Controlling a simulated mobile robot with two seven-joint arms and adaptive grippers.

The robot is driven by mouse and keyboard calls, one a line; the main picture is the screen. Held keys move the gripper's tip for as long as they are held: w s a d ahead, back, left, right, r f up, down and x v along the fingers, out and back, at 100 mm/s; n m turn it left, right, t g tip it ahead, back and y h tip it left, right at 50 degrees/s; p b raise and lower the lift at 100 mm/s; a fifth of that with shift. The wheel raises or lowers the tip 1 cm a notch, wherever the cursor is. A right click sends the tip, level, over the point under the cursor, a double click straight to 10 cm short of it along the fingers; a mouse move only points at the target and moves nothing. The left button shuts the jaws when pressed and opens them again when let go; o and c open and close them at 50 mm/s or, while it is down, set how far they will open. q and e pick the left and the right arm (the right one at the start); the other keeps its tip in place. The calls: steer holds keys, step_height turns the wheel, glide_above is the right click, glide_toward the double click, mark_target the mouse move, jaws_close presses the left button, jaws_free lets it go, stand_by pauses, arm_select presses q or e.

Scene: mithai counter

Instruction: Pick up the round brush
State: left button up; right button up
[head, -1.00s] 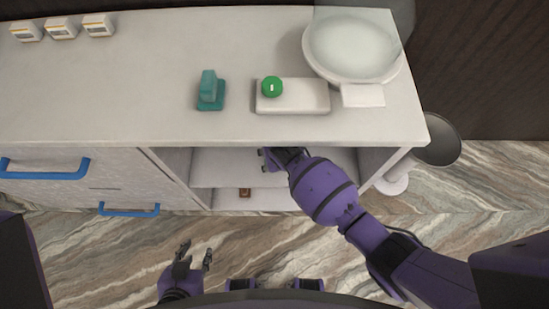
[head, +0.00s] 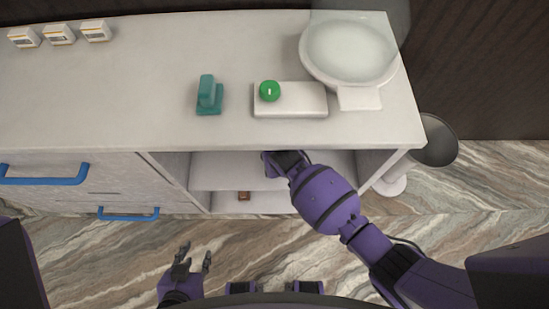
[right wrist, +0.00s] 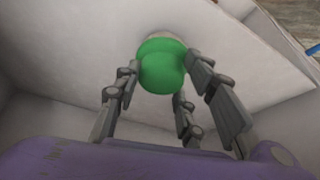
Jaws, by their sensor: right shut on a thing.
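In the right wrist view, a green rounded body with a pale end, which looks like the round brush (right wrist: 162,68), sits between the fingers of my right gripper (right wrist: 172,92). The gripper is shut on it. In the head view my right gripper (head: 272,160) is at the open shelf under the counter's front edge, and the brush is hidden there. My left gripper (head: 194,258) is open and empty, low over the floor in front of the cabinet.
The counter (head: 130,95) carries a green ball-like thing (head: 270,91) on a white block (head: 300,104), a teal object (head: 208,98), a round pan (head: 350,52) and small boxes (head: 60,34). A small brown item (head: 243,196) lies on the lower shelf. A bin (head: 438,142) stands right.

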steer(key=s+d, duration=0.4)
steer(key=s, duration=1.2)
steer(key=shift+d, duration=0.15)
